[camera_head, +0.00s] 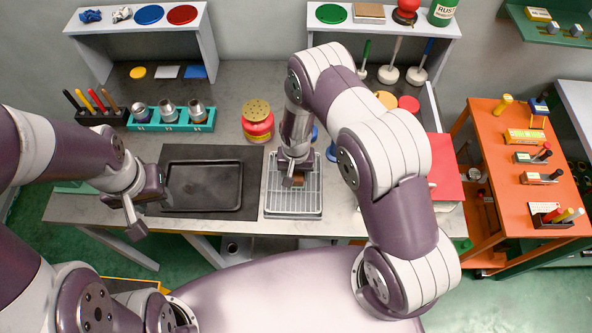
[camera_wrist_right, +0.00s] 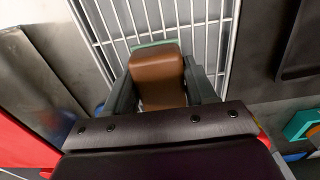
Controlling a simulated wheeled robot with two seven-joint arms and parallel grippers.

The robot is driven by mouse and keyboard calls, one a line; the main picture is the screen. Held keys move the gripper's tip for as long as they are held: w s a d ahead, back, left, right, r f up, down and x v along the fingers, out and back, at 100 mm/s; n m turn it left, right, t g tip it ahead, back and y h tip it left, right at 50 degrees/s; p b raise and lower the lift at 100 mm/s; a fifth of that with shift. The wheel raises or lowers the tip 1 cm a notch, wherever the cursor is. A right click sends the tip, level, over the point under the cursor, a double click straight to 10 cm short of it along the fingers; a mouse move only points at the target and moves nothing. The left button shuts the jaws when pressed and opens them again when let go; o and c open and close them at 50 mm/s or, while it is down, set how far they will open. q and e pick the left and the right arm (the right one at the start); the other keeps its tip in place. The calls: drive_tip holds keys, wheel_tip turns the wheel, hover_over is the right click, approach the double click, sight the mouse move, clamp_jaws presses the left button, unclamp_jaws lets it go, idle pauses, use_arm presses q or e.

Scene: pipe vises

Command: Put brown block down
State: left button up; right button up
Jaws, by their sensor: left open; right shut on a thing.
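The brown block (camera_wrist_right: 157,75) is between the two fingers of my right gripper (camera_wrist_right: 160,85) in the right wrist view, and the fingers are shut on it. In the head view the right gripper (camera_head: 292,180) points down over the wire rack (camera_head: 294,203), and only a little of the brown block (camera_head: 298,181) shows. Bars of the rack (camera_wrist_right: 215,50) lie behind the block in the wrist view. I cannot tell whether the block touches the bars. My left gripper (camera_head: 143,209) is open and empty, left of the black tray.
The black tray (camera_head: 203,186) lies on a dark mat left of the rack. A red and yellow jar (camera_head: 257,121) stands behind, and a teal holder with metal cups (camera_head: 170,118) is at the back left. A red box (camera_head: 446,168) is to the right.

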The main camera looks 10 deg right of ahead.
drive_tip(key=shift+s+f+b, duration=0.1)
drive_tip(key=shift+f+b, duration=0.2)
drive_tip(key=shift+b, duration=0.05)
drive_tip(key=o, duration=0.8)
drive_tip(key=shift+s, duration=0.1)
drive_tip(key=o, duration=0.3)
drive_tip(key=shift+a, duration=0.1)
drive_tip(key=shift+s, duration=0.1)
drive_tip(key=shift+s, duration=0.1)
